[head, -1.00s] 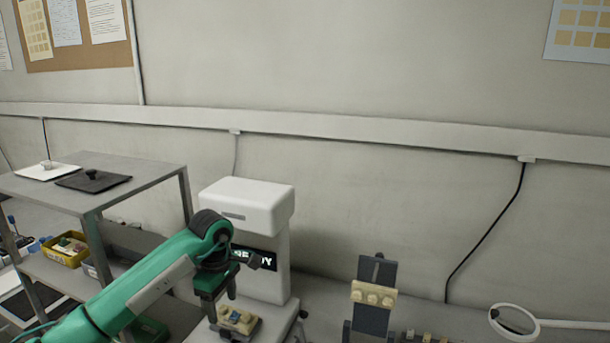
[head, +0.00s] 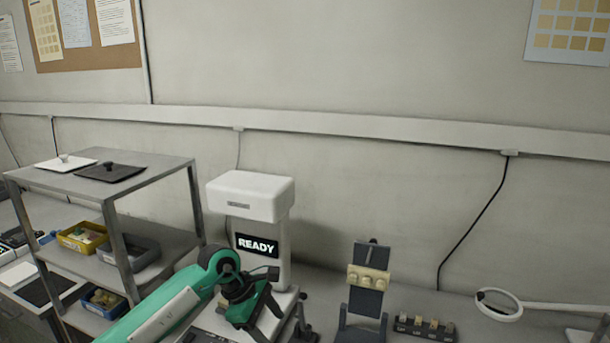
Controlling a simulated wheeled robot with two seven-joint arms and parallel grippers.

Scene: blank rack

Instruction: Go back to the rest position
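My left arm is green and comes in from the lower left in the head view. My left gripper (head: 268,321) is in front of the white machine (head: 250,196), low over its base. Its two dark fingers stand apart with nothing seen between them, so it looks open. The machine's small screen (head: 257,245) reads READY. My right gripper is not in view.
A grey shelf rack (head: 150,172) stands at the left, with a white plate (head: 66,163) and a dark plate (head: 110,173) on top and a yellow bin (head: 72,240) below. A dark stand (head: 364,304) holds a beige block (head: 368,278). A small dark rack (head: 423,330) and a ring magnifier (head: 499,304) are to the right.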

